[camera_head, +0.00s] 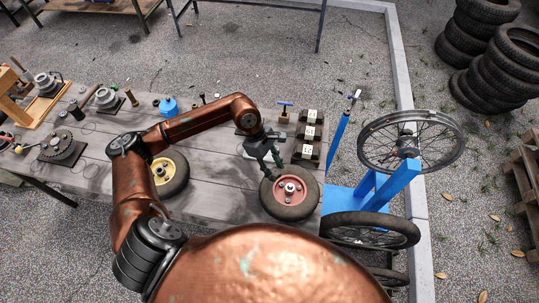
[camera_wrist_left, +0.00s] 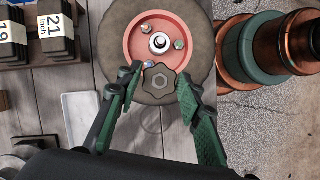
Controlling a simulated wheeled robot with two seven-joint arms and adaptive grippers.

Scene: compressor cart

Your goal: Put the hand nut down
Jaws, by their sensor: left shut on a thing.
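The hand nut (camera_wrist_left: 158,88) is a dark, star-shaped knob with a hex centre. My left gripper (camera_wrist_left: 160,90) is shut on it, with one green-padded finger on each side. My right gripper is not in view.
A yellow-hubbed wheel (camera_head: 175,183) lies left on the grey bench. Dark numbered blocks (camera_head: 309,133) stand behind the red-hubbed wheel. A pale tray (camera_wrist_left: 82,116) lies beside it. A blue stand (camera_head: 390,188) with spoked wheels is off the bench's right end.

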